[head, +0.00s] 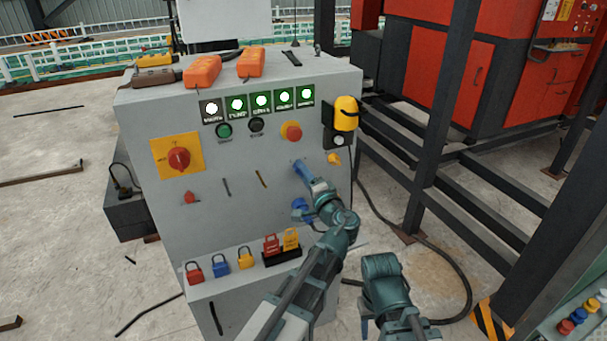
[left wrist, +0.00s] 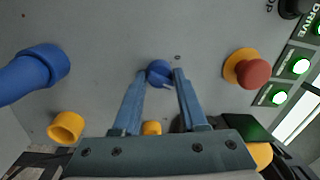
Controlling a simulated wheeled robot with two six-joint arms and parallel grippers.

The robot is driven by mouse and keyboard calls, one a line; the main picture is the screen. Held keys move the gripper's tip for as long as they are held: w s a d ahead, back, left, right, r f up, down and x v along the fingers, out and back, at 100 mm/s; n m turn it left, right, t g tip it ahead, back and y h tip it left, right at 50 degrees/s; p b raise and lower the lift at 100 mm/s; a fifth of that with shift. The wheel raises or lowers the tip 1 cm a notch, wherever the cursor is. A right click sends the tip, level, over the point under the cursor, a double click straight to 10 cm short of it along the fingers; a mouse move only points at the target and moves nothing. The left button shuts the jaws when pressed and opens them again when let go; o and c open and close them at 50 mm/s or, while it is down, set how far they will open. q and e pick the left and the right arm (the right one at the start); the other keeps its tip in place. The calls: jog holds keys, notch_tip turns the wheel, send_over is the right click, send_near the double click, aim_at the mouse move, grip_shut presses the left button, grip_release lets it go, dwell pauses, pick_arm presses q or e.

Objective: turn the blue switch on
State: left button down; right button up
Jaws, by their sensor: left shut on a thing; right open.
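The blue switch (left wrist: 159,72) is a small round knob on the grey panel face, with a pale mark towards its lower right in the left wrist view. My left gripper (left wrist: 161,80) is shut on it, one finger on each side. In the head view my left gripper (head: 302,174) reaches the panel's right half, and its fingers mostly cover the switch. My right gripper (head: 366,322) is low in the head view, right of the left arm and away from the panel. It is open and its fingers are mostly hidden.
A blue plug (head: 301,206) sits below the switch and a red stop button (head: 292,131) above it. A yellow fitting (head: 335,158) is close on the right. Several padlocks (head: 246,258) stand on the lower ledge. Black posts (head: 447,110) rise at the right.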

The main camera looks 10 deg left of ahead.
pick_arm(q)
jog(key=shift+f+m, duration=0.1)
jog(key=shift+m, duration=2.3)
pick_arm(e)
jog(key=shift+f, duration=0.1)
pick_arm(q)
jog(key=shift+s, duration=0.1)
jog(key=shift+c, duration=2.4)
grip_release()
